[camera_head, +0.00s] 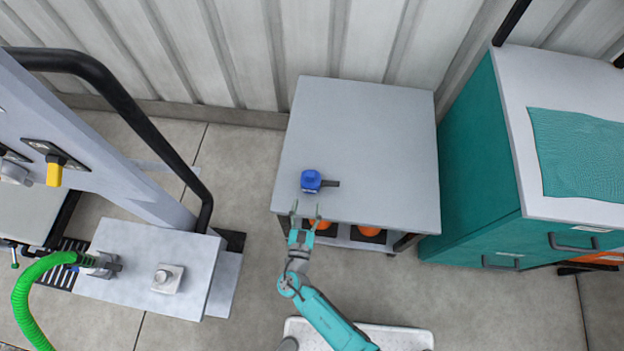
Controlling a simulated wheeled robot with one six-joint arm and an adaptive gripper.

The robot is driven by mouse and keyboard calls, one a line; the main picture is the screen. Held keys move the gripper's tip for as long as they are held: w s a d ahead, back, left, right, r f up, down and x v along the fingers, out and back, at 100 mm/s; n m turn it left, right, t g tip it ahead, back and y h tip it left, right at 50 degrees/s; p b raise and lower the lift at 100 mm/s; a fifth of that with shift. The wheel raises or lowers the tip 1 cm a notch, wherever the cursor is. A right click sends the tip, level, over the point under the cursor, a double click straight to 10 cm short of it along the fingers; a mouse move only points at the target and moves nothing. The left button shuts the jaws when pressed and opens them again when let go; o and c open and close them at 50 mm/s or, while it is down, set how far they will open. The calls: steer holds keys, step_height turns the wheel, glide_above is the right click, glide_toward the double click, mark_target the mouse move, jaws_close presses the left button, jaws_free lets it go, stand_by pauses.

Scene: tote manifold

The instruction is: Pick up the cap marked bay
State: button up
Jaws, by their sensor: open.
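A small blue cap (311,181) with a dark tab pointing right sits on the grey table top (365,130), near its front left. It is the only cap I see on the table; any marking on it is too small to read. My gripper (305,211) is open and empty at the table's front edge, just in front of the cap in the picture. Its two fingers point toward the cap and appear apart from it. I cannot tell the gripper's height above the table.
Orange items (369,230) sit under the table. A teal cabinet (475,150) stands close on the right. On the left is a grey panel with a black rail (130,105), a yellow handle (54,172) and a green hose (25,290). The table's back is clear.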

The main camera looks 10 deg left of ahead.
mark_target(310, 178)
steer(key=shift+w+a+r, duration=0.2)
steer(key=shift+w+a, duration=0.15)
steer(key=shift+w, duration=0.05)
steer(key=w, duration=0.5)
steer(key=shift+d, duration=0.1)
steer(key=shift+w+d+r, duration=0.15)
steer(key=shift+w, duration=1.15)
steer(key=shift+w+d+r, duration=0.1)
steer(key=shift+w, duration=1.15)
jaws_close()
